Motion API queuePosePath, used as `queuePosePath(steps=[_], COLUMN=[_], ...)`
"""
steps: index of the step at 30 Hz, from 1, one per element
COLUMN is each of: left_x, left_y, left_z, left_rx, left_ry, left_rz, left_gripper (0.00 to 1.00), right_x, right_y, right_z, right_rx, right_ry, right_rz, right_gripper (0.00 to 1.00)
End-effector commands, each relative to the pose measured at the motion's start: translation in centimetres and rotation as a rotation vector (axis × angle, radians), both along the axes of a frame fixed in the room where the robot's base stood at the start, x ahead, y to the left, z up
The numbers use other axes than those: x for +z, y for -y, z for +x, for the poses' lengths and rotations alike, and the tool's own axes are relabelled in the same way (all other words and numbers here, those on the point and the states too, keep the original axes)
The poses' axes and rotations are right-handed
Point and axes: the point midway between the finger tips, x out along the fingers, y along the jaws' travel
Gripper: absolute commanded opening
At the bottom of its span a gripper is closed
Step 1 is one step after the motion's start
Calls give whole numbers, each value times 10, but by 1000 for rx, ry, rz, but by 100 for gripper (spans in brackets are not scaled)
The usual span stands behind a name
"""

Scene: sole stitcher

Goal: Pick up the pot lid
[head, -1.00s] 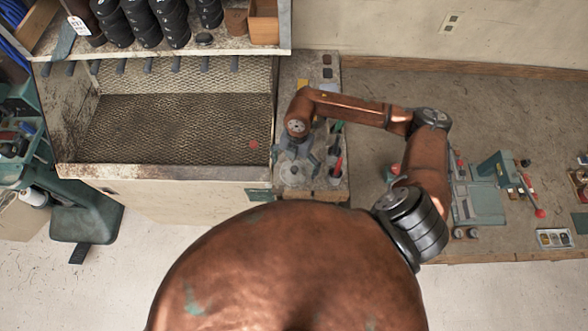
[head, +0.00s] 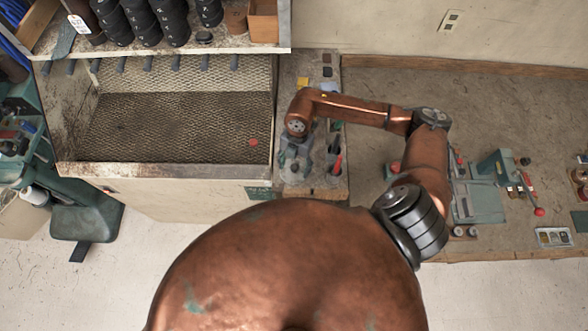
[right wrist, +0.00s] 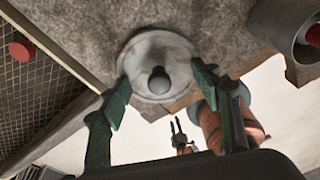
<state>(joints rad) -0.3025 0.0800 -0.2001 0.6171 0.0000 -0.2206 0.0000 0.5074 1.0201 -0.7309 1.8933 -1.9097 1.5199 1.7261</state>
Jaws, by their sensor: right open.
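The pot lid (right wrist: 142,57) is a pale round disc with a dark grey knob (right wrist: 158,80), in the right wrist view. It lies on the grey worktop. My right gripper (right wrist: 160,78) is open, with one green finger at each side of the lid's rim. The knob stands between the fingers and nothing is gripped. I cannot tell whether the fingers touch the rim. In the head view my right gripper (head: 296,160) hangs over the narrow counter and largely hides the lid. A small two-pronged dark part on copper, apparently my left gripper (right wrist: 176,126), shows in the right wrist view.
A mesh-floored bay (head: 180,130) with a red disc (head: 253,142) adjoins the counter at left. A grey cup (right wrist: 285,30) stands to the lid's right. Red-handled tools (head: 337,165) are close to the gripper. A bench (head: 380,85) extends to the right.

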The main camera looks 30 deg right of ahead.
Motion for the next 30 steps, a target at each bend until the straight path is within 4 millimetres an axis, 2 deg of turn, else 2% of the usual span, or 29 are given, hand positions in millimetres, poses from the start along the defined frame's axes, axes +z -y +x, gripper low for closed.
queuePosePath(steps=[2, 21, 30], left_x=[0, 0, -1], left_y=[0, 1, 1], left_z=[2, 6, 5], left_rx=[0, -1, -1], left_ry=[2, 8, 8], left_rz=[0, -1, -1], left_gripper=[32, 32, 32], right_x=[-2, -6, -7], right_y=[0, -1, 0], right_z=[0, -1, -2], right_rx=[0, -1, -2], right_ry=[0, -2, -3], right_rz=[0, 0, -1], right_gripper=[45, 0, 0])
